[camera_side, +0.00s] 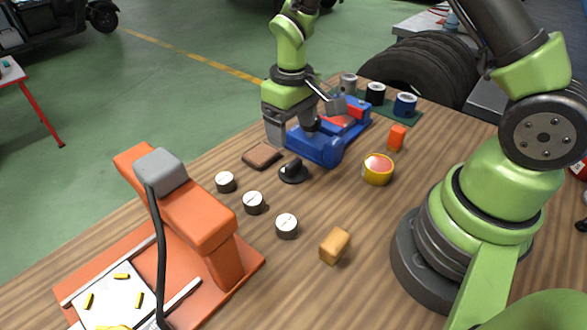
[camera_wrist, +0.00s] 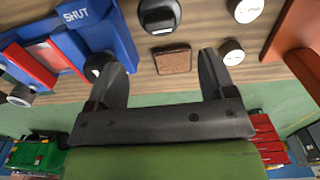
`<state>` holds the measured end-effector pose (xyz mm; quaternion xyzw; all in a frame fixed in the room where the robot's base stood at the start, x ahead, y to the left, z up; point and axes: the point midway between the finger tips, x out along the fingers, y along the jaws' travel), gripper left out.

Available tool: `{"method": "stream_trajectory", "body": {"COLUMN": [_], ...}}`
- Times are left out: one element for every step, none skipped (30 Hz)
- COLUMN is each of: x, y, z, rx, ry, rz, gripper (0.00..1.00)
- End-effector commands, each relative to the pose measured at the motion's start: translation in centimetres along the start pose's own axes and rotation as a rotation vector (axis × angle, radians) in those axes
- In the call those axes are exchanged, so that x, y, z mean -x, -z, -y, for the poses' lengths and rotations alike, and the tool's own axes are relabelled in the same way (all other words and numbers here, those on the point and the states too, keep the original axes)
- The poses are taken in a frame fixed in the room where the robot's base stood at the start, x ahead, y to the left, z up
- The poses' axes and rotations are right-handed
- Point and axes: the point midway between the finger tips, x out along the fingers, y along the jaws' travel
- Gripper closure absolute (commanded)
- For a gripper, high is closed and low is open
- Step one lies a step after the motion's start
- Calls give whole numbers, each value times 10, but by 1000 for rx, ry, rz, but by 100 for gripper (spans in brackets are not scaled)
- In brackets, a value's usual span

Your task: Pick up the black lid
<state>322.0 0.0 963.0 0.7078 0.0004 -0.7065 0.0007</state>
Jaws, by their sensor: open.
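The black lid (camera_side: 293,171) is a round dark disc with a raised grip on top. It lies flat on the wooden table, in front of the blue fixture. In the wrist view the lid (camera_wrist: 160,16) is at the top edge, beyond my fingertips and partly cut off. My gripper (camera_side: 292,134) hangs behind the lid in the side view, beside the blue fixture. In the wrist view its two dark fingers (camera_wrist: 160,58) are spread apart with nothing held between them.
The blue fixture (camera_side: 314,148), marked SHUT in the wrist view, stands close to the lid. A brown block (camera_side: 262,156) is to the left. Several white-topped cylinders (camera_side: 253,203) lie nearer. A yellow-rimmed cup (camera_side: 378,169) is to the right. An orange press (camera_side: 195,215) stands front left.

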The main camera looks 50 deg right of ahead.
Motion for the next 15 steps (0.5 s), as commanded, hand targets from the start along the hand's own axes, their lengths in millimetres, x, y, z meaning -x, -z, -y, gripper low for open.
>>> {"method": "stream_trajectory", "body": {"x": [-9, -14, -20, -24, -28, -33, -36, -38, -40, -42, -45, -49, -54, -58, -66], "y": [-1, -1, -2, -2, -1, -2, -1, -1, -1, -2, -2, -2, -3, -4, -4], "z": [0, 0, 0, 0, 0, 0, 0, 0, 0, 0, 0, 0, 0, 0, 0], "rx": [0, 0, 0, -1, -1, -1, 0, -1, -1, -1, -1, -2, -2, -2, -2], "ry": [0, 0, 0, 0, 0, 0, 0, 0, 0, 0, 0, 0, 0, 1, 1], "rz": [7, 7, 7, 8, 6, 6, 5, 4, 4, 4, 4, 5, 6, 7, 7], "gripper": [23, 23, 23, 23, 23, 23, 23, 23, 23, 23, 23, 23, 23, 23, 23]}}
